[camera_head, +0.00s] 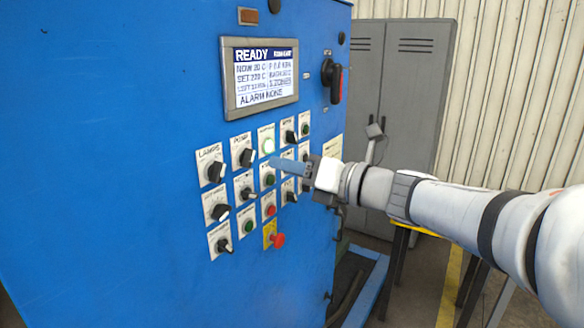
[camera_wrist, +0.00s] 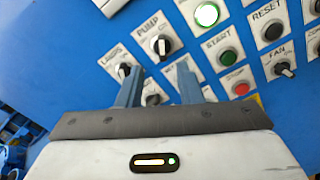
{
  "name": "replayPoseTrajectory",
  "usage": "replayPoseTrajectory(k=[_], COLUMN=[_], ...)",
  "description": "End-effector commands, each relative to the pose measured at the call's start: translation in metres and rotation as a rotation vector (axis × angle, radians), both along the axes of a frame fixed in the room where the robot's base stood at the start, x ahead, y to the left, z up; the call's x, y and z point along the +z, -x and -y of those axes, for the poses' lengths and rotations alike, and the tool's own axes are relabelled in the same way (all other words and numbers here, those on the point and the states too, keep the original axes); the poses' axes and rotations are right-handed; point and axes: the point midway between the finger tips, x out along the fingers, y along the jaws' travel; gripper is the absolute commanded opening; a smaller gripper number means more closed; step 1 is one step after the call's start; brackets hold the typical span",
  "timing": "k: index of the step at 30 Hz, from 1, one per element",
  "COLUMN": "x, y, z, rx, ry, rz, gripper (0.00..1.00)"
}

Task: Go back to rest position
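My gripper (camera_head: 288,166) is in front of the button rows on the blue control cabinet (camera_head: 100,120). In the wrist view its two blue fingers (camera_wrist: 158,80) stand apart with nothing between them, so it is open. The fingertips point at the panel near the PUMP knob (camera_wrist: 160,45) and the green START button (camera_wrist: 226,57). I cannot tell whether they touch the panel. A lit green button (camera_wrist: 207,14) shows above START. My arm reaches in from the right, and my gripper hides some of the controls in the head view.
The display (camera_head: 260,77) reads READY and ALARM NONE. A red mushroom button (camera_head: 278,240) sticks out below the gripper. A rotary handle (camera_head: 332,82) juts from the cabinet's right side. Grey lockers (camera_head: 405,60) stand behind. A dark-legged stand (camera_head: 396,265) is under my arm.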

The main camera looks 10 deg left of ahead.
Motion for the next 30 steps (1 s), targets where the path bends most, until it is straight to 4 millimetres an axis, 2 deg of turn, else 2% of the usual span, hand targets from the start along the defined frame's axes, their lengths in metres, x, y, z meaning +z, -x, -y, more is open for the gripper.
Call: replayPoseTrajectory(k=[8, 11, 14, 20, 24, 27, 30], x=[-0.005, -0.024, -0.059, -0.143, -0.194, -0.224, -0.245], y=[0.003, 0.016, 0.037, 0.086, 0.116, 0.135, 0.151], z=[0.001, 0.006, 0.017, 0.065, 0.111, 0.149, 0.185], rx=[0.005, 0.028, 0.087, 0.347, 0.630, 0.885, 1.159], ry=[0.034, 0.159, 0.382, 0.899, 1.211, 1.392, 1.519], rz=[0.026, 0.125, 0.304, 0.746, 1.043, 1.239, 1.403], gripper=[0.33, 0.33, 0.33, 0.33, 0.33, 0.33, 0.33])
